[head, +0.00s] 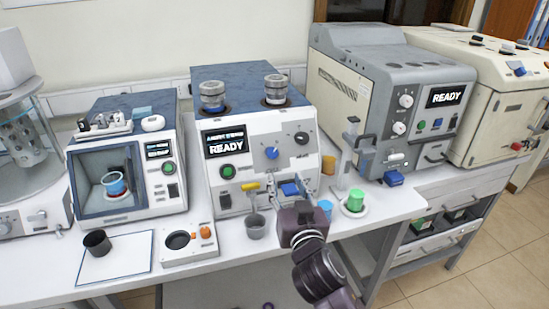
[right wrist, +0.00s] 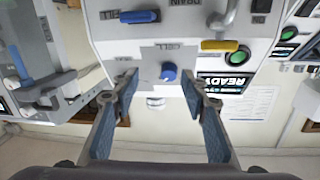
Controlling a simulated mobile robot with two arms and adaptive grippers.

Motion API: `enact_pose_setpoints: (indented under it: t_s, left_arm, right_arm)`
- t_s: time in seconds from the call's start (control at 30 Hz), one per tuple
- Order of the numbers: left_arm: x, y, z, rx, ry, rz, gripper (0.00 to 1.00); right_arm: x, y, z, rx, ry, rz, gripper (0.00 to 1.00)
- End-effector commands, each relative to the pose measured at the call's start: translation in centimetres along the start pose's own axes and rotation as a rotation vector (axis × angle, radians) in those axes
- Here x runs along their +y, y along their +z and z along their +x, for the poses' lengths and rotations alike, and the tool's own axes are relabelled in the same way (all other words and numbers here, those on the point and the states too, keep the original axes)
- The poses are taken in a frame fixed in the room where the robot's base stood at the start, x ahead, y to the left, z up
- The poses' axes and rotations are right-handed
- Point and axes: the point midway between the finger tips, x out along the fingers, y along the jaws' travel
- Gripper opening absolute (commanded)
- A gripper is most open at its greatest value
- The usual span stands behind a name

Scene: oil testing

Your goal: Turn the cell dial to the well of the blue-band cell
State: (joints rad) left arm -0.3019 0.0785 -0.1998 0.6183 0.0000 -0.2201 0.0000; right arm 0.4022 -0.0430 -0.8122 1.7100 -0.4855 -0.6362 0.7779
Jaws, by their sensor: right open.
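The middle machine (head: 236,175) has two round cells in its top. The blue-band cell (head: 211,95) stands in the left well, and a cell with a pale band (head: 275,88) stands in the right well. The blue cell dial (head: 272,153) is on the grey plate of the front panel; I cannot read its pointer surely. My right gripper (head: 292,183) is in front of the lower panel. In the right wrist view the blue dial (right wrist: 168,72) shows between its open, empty fingers (right wrist: 157,78), apart from both. My left gripper is not in view.
A yellow handle (head: 250,187) and grey cup (head: 256,227) are beside the gripper on its left. A green cup (head: 355,200) and grey stand (head: 349,150) are on its right. A black knob (head: 301,138) is near the dial. The screen (head: 225,142) reads READY.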

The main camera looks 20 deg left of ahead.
Motion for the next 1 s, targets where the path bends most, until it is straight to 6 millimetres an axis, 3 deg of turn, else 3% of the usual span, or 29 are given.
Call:
enact_pose_setpoints:
  t_s: [0.03,0.17,0.7,1.0]
  left_arm:
    - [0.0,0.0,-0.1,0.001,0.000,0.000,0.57]
    - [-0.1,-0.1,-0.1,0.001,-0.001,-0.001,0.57]
    - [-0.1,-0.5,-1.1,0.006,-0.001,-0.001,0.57]
    - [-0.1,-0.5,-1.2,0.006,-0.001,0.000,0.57]
  right_arm:
    - [-0.8,-1.0,0.3,0.022,-0.017,-0.008,0.41]
    - [-1.7,-1.9,0.8,0.044,-0.036,-0.014,0.41]
    - [-1.9,-2.2,6.8,0.043,-0.035,-0.013,0.41]
    - [-1.9,-2.1,8.3,0.042,-0.035,-0.013,0.41]
